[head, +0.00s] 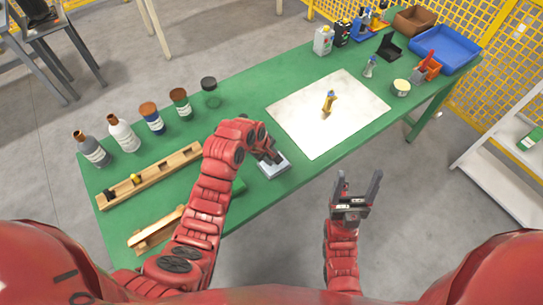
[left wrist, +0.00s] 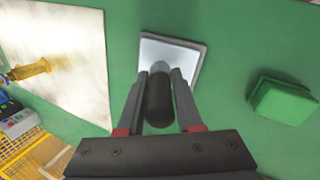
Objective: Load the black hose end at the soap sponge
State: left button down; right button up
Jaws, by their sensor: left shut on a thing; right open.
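My left gripper (head: 272,156) is shut on the black hose end (left wrist: 158,98), a dark cylinder with a grey rounded tip. In the left wrist view the hose end points at a shallow grey tray with a pale inside (left wrist: 185,53), which I take for the soap sponge. The tray also shows in the head view (head: 273,168), under the left gripper on the green table. The tip overlaps the tray's near part; I cannot tell whether it touches. My right gripper (head: 358,182) is open and empty, in front of the table's near edge.
A green block (left wrist: 284,99) lies beside the tray. A white sheet (head: 305,135) carries a brass fitting with a blue end (head: 328,104). Several bottles (head: 122,133) and two wooden racks (head: 160,175) stand left. A blue bin (head: 444,49) stands at the far right.

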pick_arm(q)
jog(key=shift+f, duration=0.5)
dwell(0.3)
dwell(1.0)
jog(key=shift+r+p, duration=0.55)
jog(key=shift+r, duration=0.4)
jog(key=shift+r+p, duration=1.25)
jog(key=shift+r, duration=1.3)
